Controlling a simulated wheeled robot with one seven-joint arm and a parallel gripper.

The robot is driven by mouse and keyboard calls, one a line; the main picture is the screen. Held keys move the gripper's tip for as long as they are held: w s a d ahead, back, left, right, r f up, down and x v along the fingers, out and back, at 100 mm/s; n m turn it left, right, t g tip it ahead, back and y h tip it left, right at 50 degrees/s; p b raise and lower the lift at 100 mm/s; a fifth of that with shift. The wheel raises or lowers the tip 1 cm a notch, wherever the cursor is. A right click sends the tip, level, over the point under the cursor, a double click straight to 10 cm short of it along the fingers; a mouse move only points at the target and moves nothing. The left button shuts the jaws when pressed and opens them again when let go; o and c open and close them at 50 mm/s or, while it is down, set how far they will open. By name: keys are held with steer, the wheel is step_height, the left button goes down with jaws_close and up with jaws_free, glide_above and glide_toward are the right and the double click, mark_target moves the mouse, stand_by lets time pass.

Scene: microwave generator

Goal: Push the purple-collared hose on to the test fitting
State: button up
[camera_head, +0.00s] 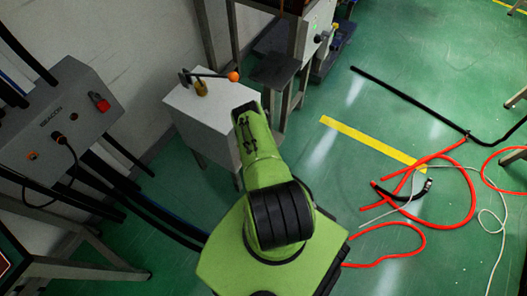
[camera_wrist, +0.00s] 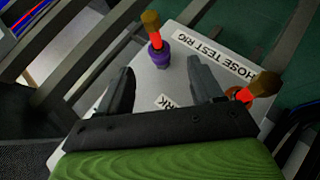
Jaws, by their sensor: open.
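In the wrist view a short upright piece with a purple collar (camera_wrist: 158,55), a red middle and a brass-brown top stands at the far edge of the grey plate of the test rig (camera_wrist: 150,85). A second piece, orange-red with a brown top (camera_wrist: 255,90), stands at the right; its base is partly hidden by my right finger. I cannot tell which is the hose end and which the test fitting. My gripper (camera_wrist: 160,66) is open and empty, its dark fingers apart, with the purple collar just beyond and between the tips.
In the head view a white box (camera_head: 210,115) carries a dark lever with an orange knob (camera_head: 233,76) and a brass-coloured part (camera_head: 201,89). A grey control box (camera_head: 60,125) stands left. Red hoses (camera_head: 400,252) and cables lie on the green floor at right.

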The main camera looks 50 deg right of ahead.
steer(key=shift+b+x, duration=0.7)
steer(key=shift+x, duration=2.75)
jaws_close()
steer(key=shift+s, duration=0.35)
steer(key=shift+s+d+p, duration=0.1)
steer(key=shift+s+p, duration=0.25)
steer(key=shift+s, duration=0.65)
steer(key=shift+s+d+p, duration=0.15)
steer(key=shift+s+p, duration=0.2)
steer(key=shift+s, duration=0.65)
